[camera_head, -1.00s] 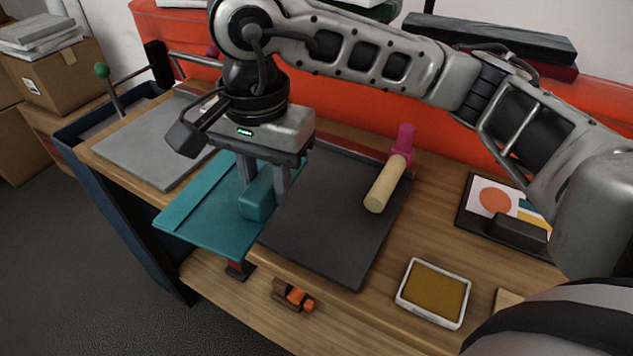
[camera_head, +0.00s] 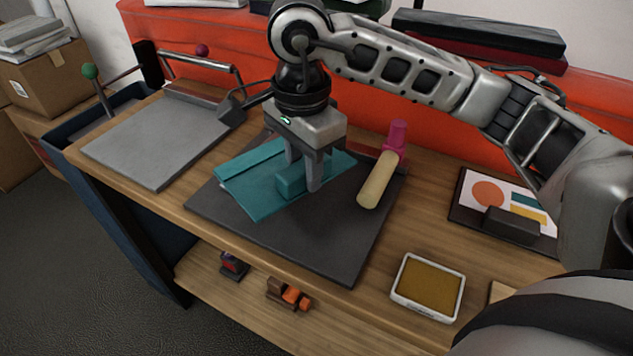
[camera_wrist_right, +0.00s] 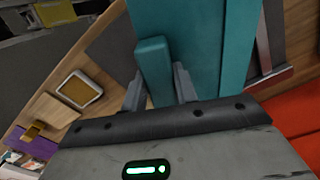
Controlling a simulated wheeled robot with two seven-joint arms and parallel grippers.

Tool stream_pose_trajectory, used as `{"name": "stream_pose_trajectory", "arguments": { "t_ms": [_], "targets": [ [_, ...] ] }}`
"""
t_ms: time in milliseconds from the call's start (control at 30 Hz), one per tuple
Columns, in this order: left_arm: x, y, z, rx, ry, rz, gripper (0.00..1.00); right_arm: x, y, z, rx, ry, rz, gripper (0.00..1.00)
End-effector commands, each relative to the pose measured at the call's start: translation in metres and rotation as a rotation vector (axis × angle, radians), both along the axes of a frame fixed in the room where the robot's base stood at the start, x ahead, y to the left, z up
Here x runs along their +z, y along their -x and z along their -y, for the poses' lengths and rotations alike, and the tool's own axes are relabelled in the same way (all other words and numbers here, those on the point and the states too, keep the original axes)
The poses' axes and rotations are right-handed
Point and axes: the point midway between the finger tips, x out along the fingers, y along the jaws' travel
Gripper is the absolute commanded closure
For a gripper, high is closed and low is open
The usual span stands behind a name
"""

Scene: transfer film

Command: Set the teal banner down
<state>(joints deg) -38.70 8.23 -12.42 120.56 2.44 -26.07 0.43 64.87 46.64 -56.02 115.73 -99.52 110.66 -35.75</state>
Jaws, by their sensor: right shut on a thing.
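The teal banner (camera_head: 245,187) is a flat panel with a raised block-shaped grip (camera_head: 291,184). My right gripper (camera_head: 304,182) is shut on that grip, and the banner is over the dark grey mat (camera_head: 325,254) on the wooden bench. I cannot tell whether the banner touches the mat. My left gripper is not in view.
A cream roller with a pink handle (camera_head: 376,180) lies at the mat's right edge. A light grey plate press (camera_head: 150,138) stands at left. A framed ochre pad (camera_head: 428,287) and a picture board (camera_head: 505,208) are at right. The mat's front part is clear.

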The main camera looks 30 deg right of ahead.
Motion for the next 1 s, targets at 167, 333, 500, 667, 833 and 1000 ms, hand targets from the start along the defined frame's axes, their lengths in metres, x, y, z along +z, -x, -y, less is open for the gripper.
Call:
{"name": "stream_pose_trajectory", "arguments": {
  "t_ms": [167,333,500,667,833,1000],
  "targets": [
    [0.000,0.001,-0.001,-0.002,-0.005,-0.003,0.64,-0.022,-0.007,0.017,-0.002,-0.001,-0.001,0.95],
    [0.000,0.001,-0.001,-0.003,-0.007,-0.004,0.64,-0.033,-0.010,0.026,-0.003,-0.001,-0.002,0.95],
    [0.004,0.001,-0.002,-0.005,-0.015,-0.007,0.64,-0.056,-0.010,0.028,0.001,-0.001,-0.003,0.95],
    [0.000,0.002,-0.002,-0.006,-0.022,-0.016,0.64,-0.067,-0.011,0.028,0.000,-0.001,0.001,0.95],
    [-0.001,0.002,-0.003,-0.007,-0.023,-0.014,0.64,-0.067,-0.012,0.028,0.000,-0.001,0.002,0.95],
    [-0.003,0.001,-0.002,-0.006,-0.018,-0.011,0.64,-0.071,-0.011,0.028,0.000,-0.001,0.002,0.69]
  ]
}}
